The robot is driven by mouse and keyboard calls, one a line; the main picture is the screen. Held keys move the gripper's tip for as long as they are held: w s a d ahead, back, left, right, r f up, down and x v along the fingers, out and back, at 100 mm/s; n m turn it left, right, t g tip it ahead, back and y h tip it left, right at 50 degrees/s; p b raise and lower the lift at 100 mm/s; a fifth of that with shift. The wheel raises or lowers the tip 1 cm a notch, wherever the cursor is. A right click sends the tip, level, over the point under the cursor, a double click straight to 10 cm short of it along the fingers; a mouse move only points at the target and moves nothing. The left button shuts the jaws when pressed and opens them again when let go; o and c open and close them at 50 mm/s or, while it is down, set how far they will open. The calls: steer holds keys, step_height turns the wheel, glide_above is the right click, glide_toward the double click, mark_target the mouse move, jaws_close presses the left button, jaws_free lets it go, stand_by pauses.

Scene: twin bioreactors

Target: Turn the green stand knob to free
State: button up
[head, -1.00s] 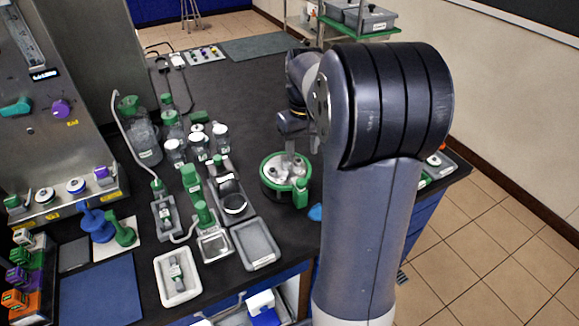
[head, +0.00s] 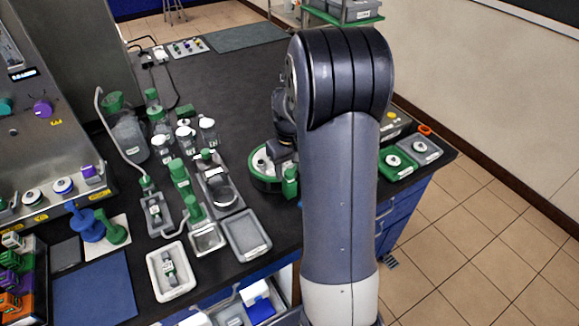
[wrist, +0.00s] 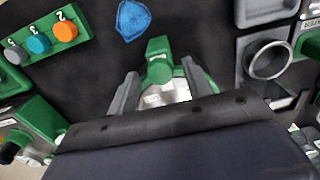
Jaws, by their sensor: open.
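The green round stand (head: 262,184) sits on the dark bench, partly hidden behind my arm. Its green knob (head: 291,182) stands upright at its front edge. In the wrist view the green knob (wrist: 159,62) shows between the two grey fingers of my gripper (wrist: 160,78). The fingers are apart, one on each side, with visible gaps; I cannot tell whether either touches it. In the head view my fingertips are hidden.
A blue piece (wrist: 132,20) lies on the bench near the knob. A green block with numbered knobs (wrist: 65,31) is at upper left of the wrist view, and a grey ring holder (wrist: 270,59) at right. A grey tray (head: 247,235) and bottles stand left of the stand.

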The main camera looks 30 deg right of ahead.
steer(key=shift+c, duration=0.3)
steer(key=c, duration=0.9)
steer(key=shift+c, duration=0.2)
steer(key=shift+m, duration=0.3)
steer(key=m, duration=0.8)
steer(key=shift+m+b, duration=0.4)
steer(key=m, duration=0.4)
steer(key=shift+m, duration=0.3)
steer(key=shift+r+m, duration=0.1)
steer(key=shift+m, duration=1.8)
steer(key=shift+w, duration=0.1)
